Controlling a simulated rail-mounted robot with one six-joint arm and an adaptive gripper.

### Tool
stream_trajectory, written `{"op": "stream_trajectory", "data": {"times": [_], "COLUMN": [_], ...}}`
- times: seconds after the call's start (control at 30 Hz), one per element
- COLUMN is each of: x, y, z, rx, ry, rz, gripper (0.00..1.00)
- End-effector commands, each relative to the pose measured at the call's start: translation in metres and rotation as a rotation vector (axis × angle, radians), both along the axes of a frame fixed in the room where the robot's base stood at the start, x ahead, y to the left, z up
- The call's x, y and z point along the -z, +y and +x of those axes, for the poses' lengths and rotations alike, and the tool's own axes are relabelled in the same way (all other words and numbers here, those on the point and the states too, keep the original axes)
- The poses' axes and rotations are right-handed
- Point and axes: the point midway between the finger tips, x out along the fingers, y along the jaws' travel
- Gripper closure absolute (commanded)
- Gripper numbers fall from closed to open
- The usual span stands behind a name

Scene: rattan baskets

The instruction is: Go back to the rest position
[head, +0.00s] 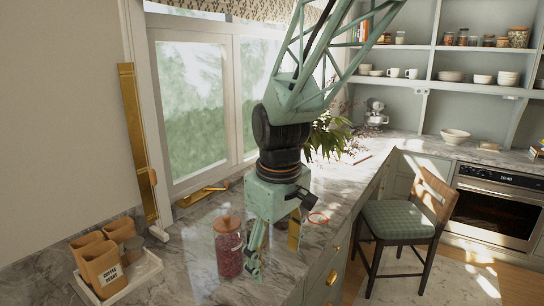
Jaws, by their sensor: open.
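My gripper (272,248) hangs from my green arm over the grey marble counter (190,262), near the middle of the picture. It points down, and its fingers are apart with nothing seen held between them. It is just right of a glass jar (229,255) with red contents and a reddish-brown lid. The left finger overlaps the jar's right edge in this view; I cannot tell whether they touch.
A white tray (149,268) with orange-brown canisters (101,264) stands at the left. A window (190,100) and a leafy plant (328,135) are behind the arm. A chair (403,218) stands at right before an oven (500,205). Open shelves (460,85) hold dishes.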

Motion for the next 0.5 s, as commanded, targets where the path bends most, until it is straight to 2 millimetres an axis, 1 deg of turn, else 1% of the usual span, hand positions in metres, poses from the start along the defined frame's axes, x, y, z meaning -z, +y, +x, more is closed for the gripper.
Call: {"op": "stream_trajectory", "data": {"times": [0.03, 0.2, 0.5], "x": [-0.005, -0.021, -0.047], "y": [-0.009, -0.035, -0.069], "z": [-0.004, -0.018, -0.049], "rx": [0.023, 0.094, 0.195], "ry": [-0.007, -0.023, -0.051], "rz": [0.002, 0.009, 0.029], "gripper": [0.32, 0.32, 0.32]}}
